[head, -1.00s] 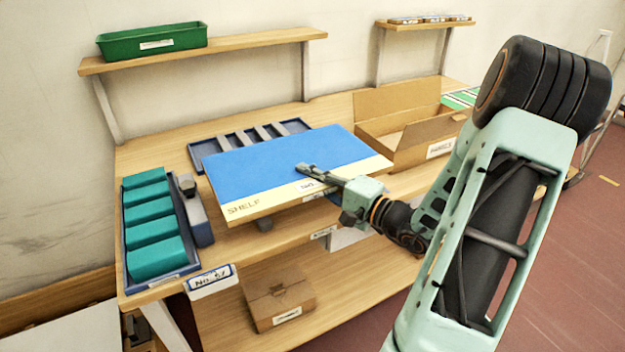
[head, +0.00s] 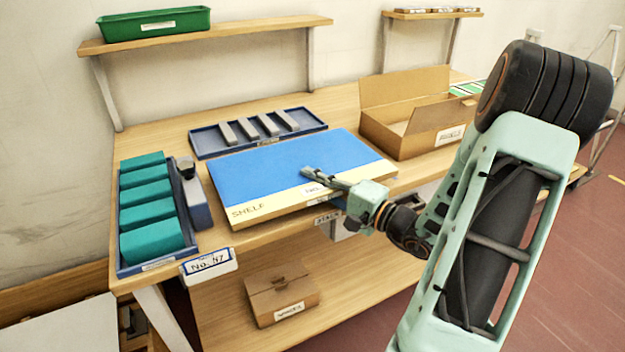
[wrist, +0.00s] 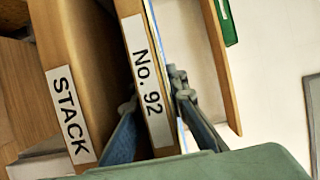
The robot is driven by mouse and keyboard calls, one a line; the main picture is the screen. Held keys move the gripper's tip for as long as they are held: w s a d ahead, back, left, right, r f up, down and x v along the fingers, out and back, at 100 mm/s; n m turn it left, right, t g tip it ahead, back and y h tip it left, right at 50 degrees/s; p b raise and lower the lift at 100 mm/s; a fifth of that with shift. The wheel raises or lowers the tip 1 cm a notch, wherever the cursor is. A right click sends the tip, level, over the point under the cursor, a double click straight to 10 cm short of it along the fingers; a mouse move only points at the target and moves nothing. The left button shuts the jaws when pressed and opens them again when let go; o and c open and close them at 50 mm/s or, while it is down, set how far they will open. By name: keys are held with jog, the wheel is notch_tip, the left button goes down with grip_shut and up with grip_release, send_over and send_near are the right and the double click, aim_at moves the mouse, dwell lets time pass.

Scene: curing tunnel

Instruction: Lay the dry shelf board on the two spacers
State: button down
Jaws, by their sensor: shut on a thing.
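The shelf board (head: 285,165) has a blue top and a cream front strip marked "SHELF". It lies about level, low over the front of the bench. My gripper (head: 310,174) is shut on its front edge, with one finger on top. In the wrist view, the fingers (wrist: 155,100) are on both sides of the board's edge (wrist: 150,85), labelled "No. 92". The two spacers under the board are hidden, so I cannot tell whether the board touches them. Several grey bars (head: 268,125) lie in a blue tray behind the board.
The bench edge (wrist: 62,95) carries a "STACK" label. A tray of teal blocks (head: 152,268) and a grey-blue tool (head: 195,200) stand close on the left. An open cardboard box (head: 432,138) is at the back right. A wall shelf (head: 240,33) hangs above.

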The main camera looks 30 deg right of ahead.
jog(key=shift+f+b, duration=0.35)
jog(key=shift+b, duration=0.15)
dwell(0.3)
jog(key=c, duration=1.8)
grip_release()
jog(key=shift+c, duration=0.2)
jog(key=shift+s+f, duration=0.1)
jog(key=shift+f, duration=0.1)
jog(key=shift+s+f, duration=0.15)
jog(key=v, duration=1.1)
jog(key=shift+s+d+r, duration=0.2)
jog(key=shift+d+r, duration=0.05)
jog(key=shift+r, duration=0.15)
